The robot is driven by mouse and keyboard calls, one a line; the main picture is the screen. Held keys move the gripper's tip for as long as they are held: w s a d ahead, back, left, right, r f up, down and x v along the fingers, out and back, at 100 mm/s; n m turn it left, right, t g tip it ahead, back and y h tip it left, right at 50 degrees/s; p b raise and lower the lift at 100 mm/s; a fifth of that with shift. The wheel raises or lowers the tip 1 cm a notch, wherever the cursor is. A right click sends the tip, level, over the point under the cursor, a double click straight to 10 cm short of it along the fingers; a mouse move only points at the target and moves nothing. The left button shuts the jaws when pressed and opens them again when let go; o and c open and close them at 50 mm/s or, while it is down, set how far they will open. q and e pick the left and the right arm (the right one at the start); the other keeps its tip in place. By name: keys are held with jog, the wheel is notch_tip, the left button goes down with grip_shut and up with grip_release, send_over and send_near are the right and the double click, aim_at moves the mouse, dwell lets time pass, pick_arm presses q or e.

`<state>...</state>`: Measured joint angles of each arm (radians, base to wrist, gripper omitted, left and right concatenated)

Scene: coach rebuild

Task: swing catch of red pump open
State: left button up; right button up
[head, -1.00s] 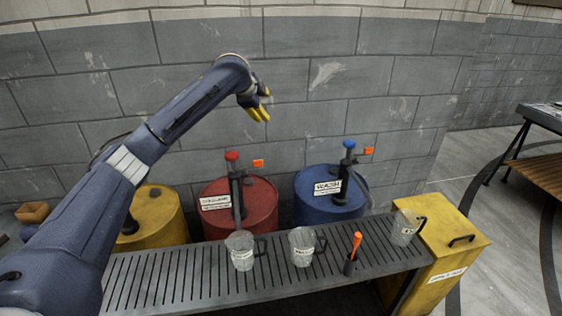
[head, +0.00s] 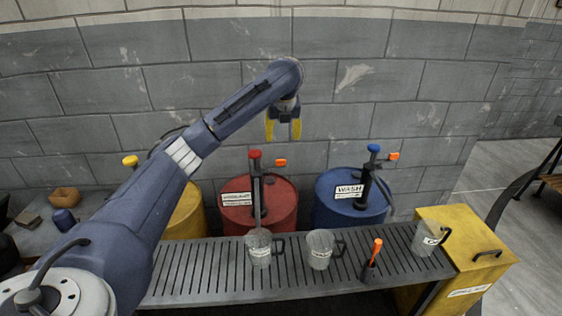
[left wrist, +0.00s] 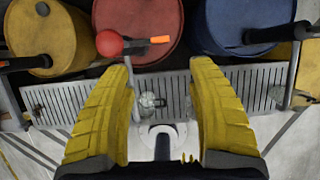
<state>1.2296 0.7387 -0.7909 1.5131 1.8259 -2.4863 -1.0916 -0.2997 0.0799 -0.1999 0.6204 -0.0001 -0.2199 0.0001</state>
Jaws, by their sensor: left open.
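The red pump (head: 256,190) stands on the red drum (head: 280,205), upright, with a round red knob on top. Its orange catch (head: 281,162) sticks out to the right of the knob. In the left wrist view the red knob of the pump (left wrist: 110,43) is beside the left fingertip, and the orange catch (left wrist: 156,40) lies beyond the gap between the fingers. My left gripper (head: 284,132) is open and empty, its yellow fingers pointing down above the catch, apart from it. Its fingers also fill the left wrist view (left wrist: 162,75). My right gripper is not in view.
A blue drum (head: 335,212) with a blue-topped pump (head: 369,180) and its own orange catch stands to the right. A yellow drum (head: 188,215) is at left. The slatted bench (head: 205,272) in front bears clear jugs (head: 320,248) and an orange-handled tool (head: 375,250). The wall is close behind.

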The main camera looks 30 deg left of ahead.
aim_at(280, 160)
pick_arm(q)
jog(key=x, duration=1.5)
jog(key=shift+w+f, duration=0.1)
jog(key=shift+f, duration=0.3)
jog(key=shift+a, duration=0.1)
grip_shut()
jog(key=shift+r, duration=0.1)
